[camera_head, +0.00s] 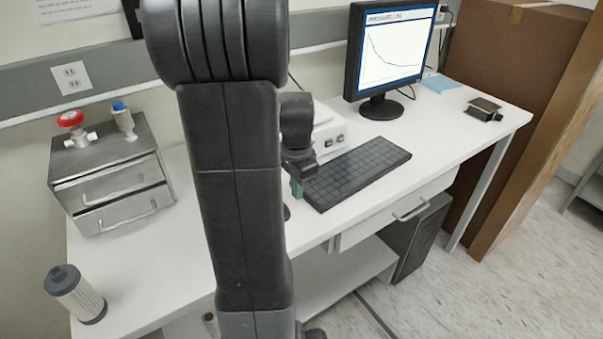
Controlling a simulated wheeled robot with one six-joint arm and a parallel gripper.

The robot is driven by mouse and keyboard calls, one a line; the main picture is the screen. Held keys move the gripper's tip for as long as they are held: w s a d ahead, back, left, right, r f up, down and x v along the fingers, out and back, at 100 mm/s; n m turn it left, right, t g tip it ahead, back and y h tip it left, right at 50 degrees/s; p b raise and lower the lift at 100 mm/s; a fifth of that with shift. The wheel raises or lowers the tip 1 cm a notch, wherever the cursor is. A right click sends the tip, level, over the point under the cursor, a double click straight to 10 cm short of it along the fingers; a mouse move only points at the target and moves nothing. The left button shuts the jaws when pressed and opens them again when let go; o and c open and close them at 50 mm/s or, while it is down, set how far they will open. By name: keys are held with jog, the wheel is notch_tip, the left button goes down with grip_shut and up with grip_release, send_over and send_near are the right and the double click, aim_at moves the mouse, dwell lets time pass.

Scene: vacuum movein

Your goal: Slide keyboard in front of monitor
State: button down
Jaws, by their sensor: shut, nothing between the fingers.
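A black keyboard (357,171) lies on the white desk, in front of and a little left of the monitor (389,55). The monitor stands at the back right of the desk and shows a graph. My gripper (297,188) is at the keyboard's left end, close to its edge. It is shut with nothing in it. Whether it touches the keyboard cannot be told. My arm hides the middle of the desk and part of the gripper.
A white device (328,132) stands behind the keyboard. A small dark box (484,108) and blue sheet (441,83) lie at the right. A metal drawer box (112,175) and filter cylinder (76,294) stand at the left. The desk (440,127) is clear right of the keyboard.

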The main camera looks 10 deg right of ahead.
jog(key=shift+f, duration=0.45)
